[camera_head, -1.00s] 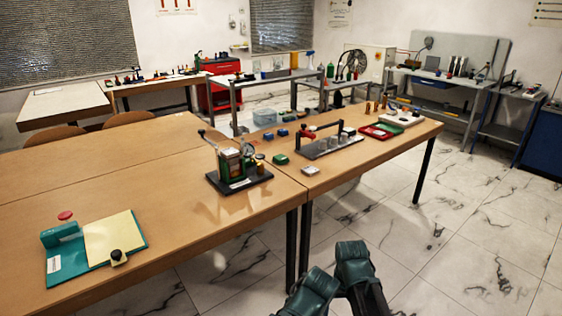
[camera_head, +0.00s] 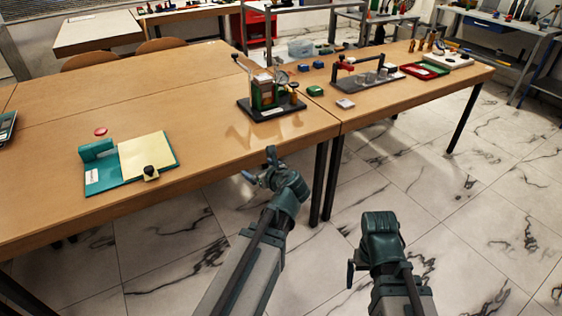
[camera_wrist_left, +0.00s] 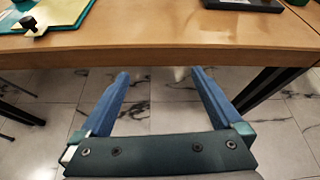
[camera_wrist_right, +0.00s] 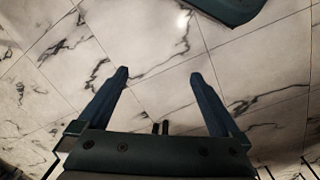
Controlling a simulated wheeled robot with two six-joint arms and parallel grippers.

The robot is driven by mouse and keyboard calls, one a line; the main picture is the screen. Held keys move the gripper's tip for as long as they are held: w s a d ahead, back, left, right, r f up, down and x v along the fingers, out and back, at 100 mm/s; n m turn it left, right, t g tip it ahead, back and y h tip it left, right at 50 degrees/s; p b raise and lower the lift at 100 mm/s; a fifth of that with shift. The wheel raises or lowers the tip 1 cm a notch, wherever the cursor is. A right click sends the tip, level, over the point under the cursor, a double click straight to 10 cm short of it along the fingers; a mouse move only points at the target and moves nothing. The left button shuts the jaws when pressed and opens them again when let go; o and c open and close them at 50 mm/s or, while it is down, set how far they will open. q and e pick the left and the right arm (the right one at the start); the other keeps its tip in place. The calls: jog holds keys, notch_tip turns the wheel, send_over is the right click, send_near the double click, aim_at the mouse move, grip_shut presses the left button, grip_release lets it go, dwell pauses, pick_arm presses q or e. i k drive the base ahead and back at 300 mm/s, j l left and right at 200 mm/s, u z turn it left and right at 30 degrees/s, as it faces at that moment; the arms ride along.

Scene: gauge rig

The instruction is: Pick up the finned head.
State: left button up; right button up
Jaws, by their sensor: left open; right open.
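I cannot pick out a clearly finned head at this size. A gauge rig (camera_head: 268,97) with a green body, a lever and a round dial (camera_head: 281,77) stands on a black base on the table. Behind it to the right, a dark rack (camera_head: 365,80) carries several grey cylinders and a red part. My left gripper (camera_head: 259,166) is open and empty in front of the table edge, below the rig; its fingers show in the left wrist view (camera_wrist_left: 161,73). My right gripper (camera_wrist_right: 157,76) is open and empty over the floor, its fingers mostly hidden in the head view.
A teal board (camera_head: 130,165) with a cream sheet lies at the left of the wooden table (camera_head: 60,210). A green block (camera_head: 315,91), a small pale block (camera_head: 345,103) and a red tray (camera_head: 424,70) lie further right. Tabletop between board and rig is clear.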

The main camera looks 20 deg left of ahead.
aim_at(314, 90)
jog(key=i+l, duration=0.15)
jog(key=i, duration=0.35)
jog(key=i+l, duration=0.2)
jog(key=i, duration=0.3)
jog(key=i+l, duration=0.15)
jog(key=i, duration=0.35)
jog(key=i+l, duration=0.15)
jog(key=i, duration=0.35)
jog(key=u, duration=0.05)
